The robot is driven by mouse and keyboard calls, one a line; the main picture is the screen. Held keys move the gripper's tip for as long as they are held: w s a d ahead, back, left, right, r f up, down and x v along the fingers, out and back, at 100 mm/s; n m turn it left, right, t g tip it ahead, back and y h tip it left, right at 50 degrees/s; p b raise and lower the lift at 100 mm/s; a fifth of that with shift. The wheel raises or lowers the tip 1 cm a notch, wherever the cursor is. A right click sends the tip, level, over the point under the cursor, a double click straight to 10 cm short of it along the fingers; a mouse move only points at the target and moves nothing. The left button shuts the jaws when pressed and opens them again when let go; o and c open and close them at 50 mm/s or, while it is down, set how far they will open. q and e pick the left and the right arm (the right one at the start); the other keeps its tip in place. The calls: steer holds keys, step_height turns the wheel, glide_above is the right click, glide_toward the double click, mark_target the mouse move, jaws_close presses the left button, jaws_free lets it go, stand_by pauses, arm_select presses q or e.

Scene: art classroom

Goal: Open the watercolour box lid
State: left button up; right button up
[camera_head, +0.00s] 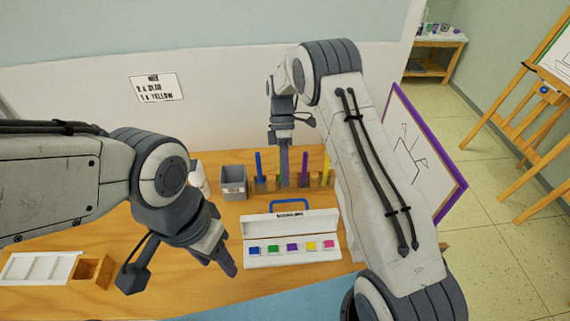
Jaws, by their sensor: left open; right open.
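The watercolour box (254,260) is white and sits on the wooden table, with a row of several coloured paint squares showing. Its back part, which looks like the raised lid (262,227), stands behind the paints and carries a small dark label. A blue handle (290,203) shows at its back edge. My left gripper (229,264) is open and empty, just left of the box, pointing down. My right gripper (284,168) is open behind the box, pointing down near the marker holder. Whether it touches anything there I cannot tell.
A grey cup (233,181) and a wooden holder with upright markers (304,168) stand behind the box. A wooden tray with a white sectioned top (40,267) lies at left. A blue mat (275,305) lies in front. A purple-framed picture (450,202) stands at right.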

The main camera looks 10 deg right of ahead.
steer(key=v, duration=0.4)
steer(key=shift+w+r+b, duration=0.15)
steer(key=shift+r+b, duration=0.15)
steer(key=shift+b, duration=0.05)
steer(key=s+a+r+m+t+h, duration=0.1)
steer(key=s+a+r+m+t, duration=0.3)
steer(key=s+a+r, duration=0.75)
steer(key=s+d+f+m+t, duration=0.1)
steer(key=s+m, duration=0.1)
steer(key=s, duration=0.7)
steer(key=s+d+f+m+t, duration=0.1)
steer(key=s+m+t, duration=0.1)
steer(key=s, duration=0.6)
steer(key=shift+s+d+m+y, duration=0.3)
steer(key=shift+s+m+y, duration=0.1)
steer(key=shift+m, duration=0.1)
